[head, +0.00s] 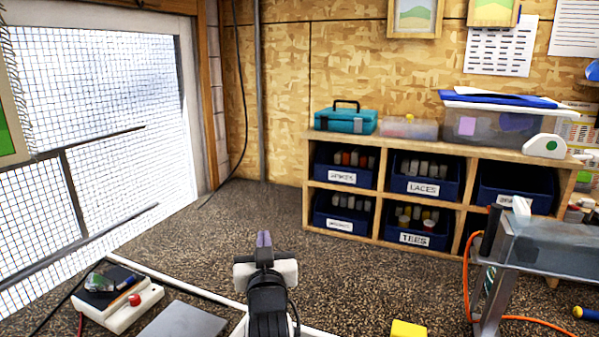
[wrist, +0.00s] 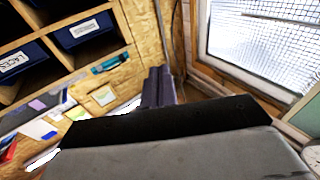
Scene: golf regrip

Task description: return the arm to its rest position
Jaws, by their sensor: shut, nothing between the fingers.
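My gripper (head: 264,240) shows at the bottom centre of the head view, above the speckled floor, with its fingers together and pointing away from me. Nothing is between the fingers. In the wrist view the gripper (wrist: 158,84) shows its dark fingers side by side beyond a black and grey housing. The gripper touches no object that I can see. My wrist and the arm behind it run down to the lower edge of the head view.
A wooden cubby shelf (head: 392,242) with labelled blue bins stands at the back right. A metal-legged stand with a clear tank (head: 545,250) is at right. A white device with a red button (head: 118,303) and a yellow block (head: 408,329) are low in front. The middle floor is clear.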

